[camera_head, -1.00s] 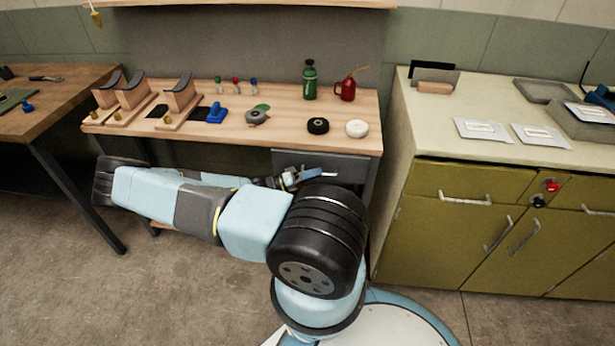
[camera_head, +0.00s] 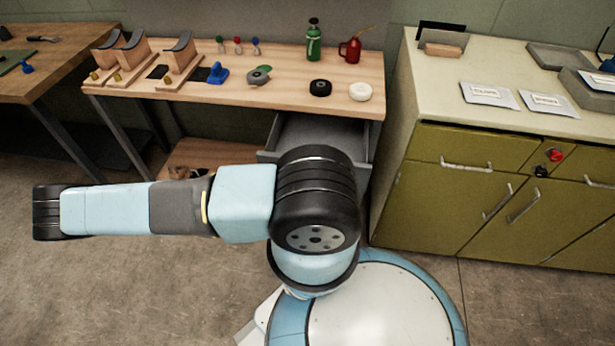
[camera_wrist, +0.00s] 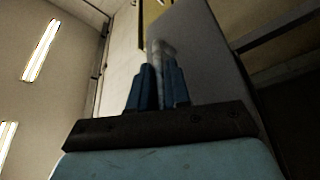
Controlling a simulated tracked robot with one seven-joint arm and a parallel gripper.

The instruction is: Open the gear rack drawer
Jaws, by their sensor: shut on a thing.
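The grey gear rack drawer (camera_head: 274,142) under the right end of the wooden workbench is pulled out, and its interior shows from above. No contents are visible in the part I see. My arm's black joint covers its front edge and handle in the head view. In the wrist view my gripper (camera_wrist: 158,78) has its two blue fingers closed around the pale handle (camera_wrist: 162,50) on the grey drawer front (camera_wrist: 207,62). The gripper is hidden behind my arm in the head view.
The workbench (camera_head: 205,122) carries wooden cradles (camera_head: 181,62), a green bottle (camera_head: 313,42), a red oil can (camera_head: 351,49) and tape rolls (camera_head: 320,88). An olive cabinet (camera_head: 440,195) stands close on the right. Open floor (camera_head: 130,285) lies at the left front.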

